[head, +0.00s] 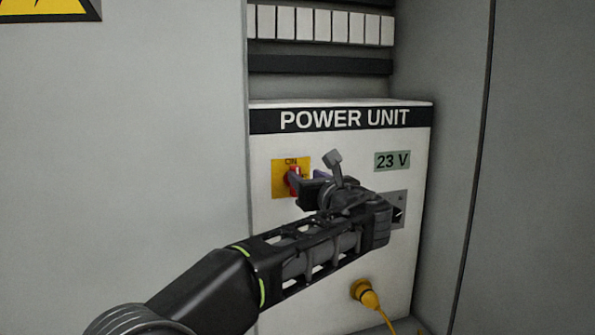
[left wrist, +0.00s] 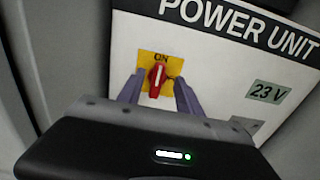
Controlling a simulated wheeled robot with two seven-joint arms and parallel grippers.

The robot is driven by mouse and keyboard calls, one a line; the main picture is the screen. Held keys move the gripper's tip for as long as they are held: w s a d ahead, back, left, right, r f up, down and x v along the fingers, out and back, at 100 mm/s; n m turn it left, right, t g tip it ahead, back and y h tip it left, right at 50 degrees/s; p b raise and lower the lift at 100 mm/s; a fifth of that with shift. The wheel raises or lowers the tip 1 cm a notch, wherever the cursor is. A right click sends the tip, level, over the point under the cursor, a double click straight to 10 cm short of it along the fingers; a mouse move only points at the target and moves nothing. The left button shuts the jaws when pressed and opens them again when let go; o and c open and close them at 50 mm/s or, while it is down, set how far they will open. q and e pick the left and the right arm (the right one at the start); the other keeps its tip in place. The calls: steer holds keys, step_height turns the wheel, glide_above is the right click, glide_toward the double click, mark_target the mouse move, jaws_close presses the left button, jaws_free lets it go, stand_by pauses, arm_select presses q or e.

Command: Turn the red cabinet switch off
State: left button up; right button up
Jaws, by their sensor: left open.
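The red switch (head: 293,180) sits on a yellow plate marked ON, on the front of the white POWER UNIT box. It also shows in the left wrist view (left wrist: 157,76), its white line upright and pointing to ON. My left gripper (head: 307,182) is open in front of the switch. In the left wrist view, the two purple fingers of my left gripper (left wrist: 160,84) stand one on each side of the red knob, with gaps visible. My right gripper is not in view.
A 23 V display (head: 392,161) is right of the switch, with a grey socket or switch panel (head: 398,213) below it, partly hidden by my arm. A yellow plug (head: 365,294) with a cable is at the lower right. Grey cabinet walls flank the box.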

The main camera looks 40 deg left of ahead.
mark_target(297, 170)
arm_select(q)
steer(key=p+x, duration=0.3)
steer(key=x, duration=0.4)
steer(key=shift+w+a, duration=0.25)
steer(key=shift+a, duration=0.1)
steer(key=shift+f, duration=0.1)
jaws_close()
steer(key=shift+f, duration=0.1)
